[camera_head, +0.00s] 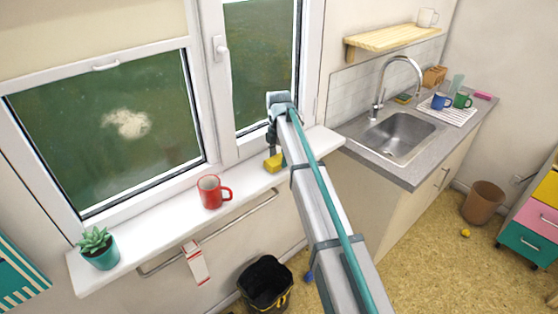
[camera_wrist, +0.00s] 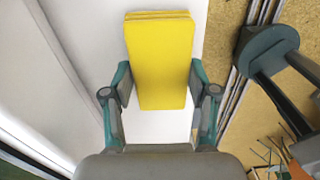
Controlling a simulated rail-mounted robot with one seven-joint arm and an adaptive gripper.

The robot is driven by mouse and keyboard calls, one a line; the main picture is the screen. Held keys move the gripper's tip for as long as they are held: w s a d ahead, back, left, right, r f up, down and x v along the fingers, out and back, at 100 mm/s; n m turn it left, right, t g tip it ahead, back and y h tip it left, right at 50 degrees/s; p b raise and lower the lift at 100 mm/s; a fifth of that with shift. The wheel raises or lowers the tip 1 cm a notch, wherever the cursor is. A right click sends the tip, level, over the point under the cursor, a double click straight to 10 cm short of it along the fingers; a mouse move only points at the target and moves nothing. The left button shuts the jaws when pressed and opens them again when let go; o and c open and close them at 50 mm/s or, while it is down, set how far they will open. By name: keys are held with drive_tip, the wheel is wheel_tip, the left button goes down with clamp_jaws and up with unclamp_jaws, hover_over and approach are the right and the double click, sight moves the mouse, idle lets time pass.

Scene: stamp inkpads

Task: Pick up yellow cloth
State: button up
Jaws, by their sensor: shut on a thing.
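The yellow cloth (camera_head: 273,163) is a folded, flat block at the right part of the white windowsill, by the window. In the wrist view the yellow cloth (camera_wrist: 160,60) lies between my two fingers, with its far end sticking out beyond them. My gripper (camera_wrist: 160,90) is shut on the cloth, one finger against each long side. In the head view my gripper (camera_head: 272,150) is partly hidden by my own arm. The white sill shows below the cloth; I cannot tell whether the cloth touches it.
A red mug (camera_head: 210,191) and a potted succulent (camera_head: 100,248) stand on the windowsill (camera_head: 150,224) to the left. A towel rail (camera_head: 222,229) runs below it, above a black bucket (camera_head: 265,285). The sink (camera_head: 400,136) is to the right. The window pane is close behind.

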wheel_tip(320, 180, up, 2)
drive_tip(key=shift+r, duration=0.1)
drive_tip(key=s+a+r+b, duration=0.3)
drive_tip(key=s+r+b, duration=0.1)
drive_tip(key=s+r, duration=0.6)
drive_tip(key=s, duration=0.3)
drive_tip(key=shift+s, duration=0.35)
drive_tip(key=shift+a, duration=0.1)
